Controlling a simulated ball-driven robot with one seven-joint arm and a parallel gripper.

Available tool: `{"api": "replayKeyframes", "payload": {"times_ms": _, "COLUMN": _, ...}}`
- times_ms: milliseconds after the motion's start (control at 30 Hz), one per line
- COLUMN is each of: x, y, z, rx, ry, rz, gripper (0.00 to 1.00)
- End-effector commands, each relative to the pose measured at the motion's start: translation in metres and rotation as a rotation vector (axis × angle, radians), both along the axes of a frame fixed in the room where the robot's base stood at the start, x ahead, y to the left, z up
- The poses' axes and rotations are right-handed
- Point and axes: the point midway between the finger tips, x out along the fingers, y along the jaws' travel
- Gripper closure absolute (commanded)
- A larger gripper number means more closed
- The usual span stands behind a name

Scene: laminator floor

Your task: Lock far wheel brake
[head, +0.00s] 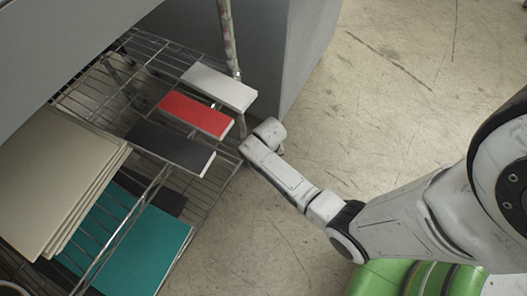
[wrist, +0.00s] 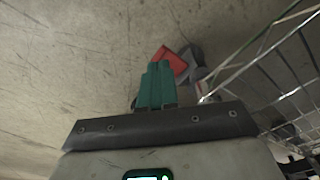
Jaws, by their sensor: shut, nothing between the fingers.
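In the wrist view, my gripper (wrist: 155,68) has its two teal fingers shut together with nothing between them. A red brake tab (wrist: 172,60) shows just beyond the fingertips, partly behind them. The grey caster wheel (wrist: 193,58) is beside it, at the foot of the wire cart (wrist: 262,47). I cannot tell whether the fingers touch the tab. In the head view my arm reaches down beside the corner of the wire cart (head: 200,205); my fingers, the wheel and the brake tab are hidden there.
The cart carries white (head: 219,86), red (head: 196,114) and dark (head: 171,146) bars, beige panels (head: 55,180) and a teal sheet (head: 135,240). A grey cabinet (head: 305,50) stands close behind my wrist. The concrete floor (head: 400,110) to the right is clear.

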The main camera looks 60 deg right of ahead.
Motion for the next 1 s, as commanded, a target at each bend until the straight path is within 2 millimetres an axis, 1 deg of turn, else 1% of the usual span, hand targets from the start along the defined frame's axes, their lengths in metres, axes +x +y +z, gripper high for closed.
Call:
{"api": "replayKeyframes", "payload": {"times_ms": 33, "x": -0.001, "y": 0.001, "z": 0.016, "rx": 0.001, "ry": -0.001, "rz": 0.000, "gripper": 1.00}}
{"api": "replayKeyframes", "payload": {"times_ms": 100, "x": -0.002, "y": 0.002, "z": 0.028, "rx": 0.000, "ry": 0.000, "rz": 0.000, "gripper": 1.00}}
{"api": "replayKeyframes", "payload": {"times_ms": 200, "x": -0.003, "y": 0.003, "z": 0.040, "rx": -0.001, "ry": -0.001, "rz": 0.000, "gripper": 1.00}}
{"api": "replayKeyframes", "payload": {"times_ms": 300, "x": -0.004, "y": 0.003, "z": 0.048, "rx": 0.001, "ry": 0.001, "rz": 0.000, "gripper": 1.00}}
{"api": "replayKeyframes", "payload": {"times_ms": 467, "x": -0.004, "y": 0.004, "z": 0.052, "rx": 0.001, "ry": 0.001, "rz": 0.000, "gripper": 1.00}}
{"api": "replayKeyframes", "payload": {"times_ms": 1000, "x": -0.004, "y": 0.004, "z": 0.051, "rx": 0.001, "ry": 0.001, "rz": 0.000, "gripper": 1.00}}
